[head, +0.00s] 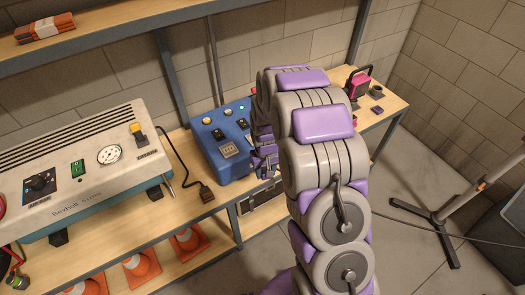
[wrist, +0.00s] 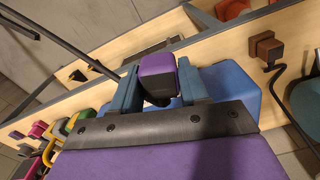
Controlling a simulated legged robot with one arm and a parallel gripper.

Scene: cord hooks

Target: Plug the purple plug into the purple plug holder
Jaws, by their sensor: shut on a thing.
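In the wrist view the purple plug (wrist: 158,75) sits between the two teal fingers of my gripper (wrist: 158,84). The gripper is shut on it, and the plug's lower part is dark. The blue box (wrist: 232,84) lies behind the fingers; I cannot tell whether the plug touches it. In the head view my arm covers the right side of the blue box (head: 222,143), and the plug cannot be made out there. I cannot make out a purple plug holder for certain in either view.
A brown plug (head: 206,194) on a black cord lies near the bench edge, left of the blue box. A large white and teal machine (head: 85,165) fills the left. A pink item (head: 360,84) stands at the bench's far right. Orange cones (head: 141,266) are below.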

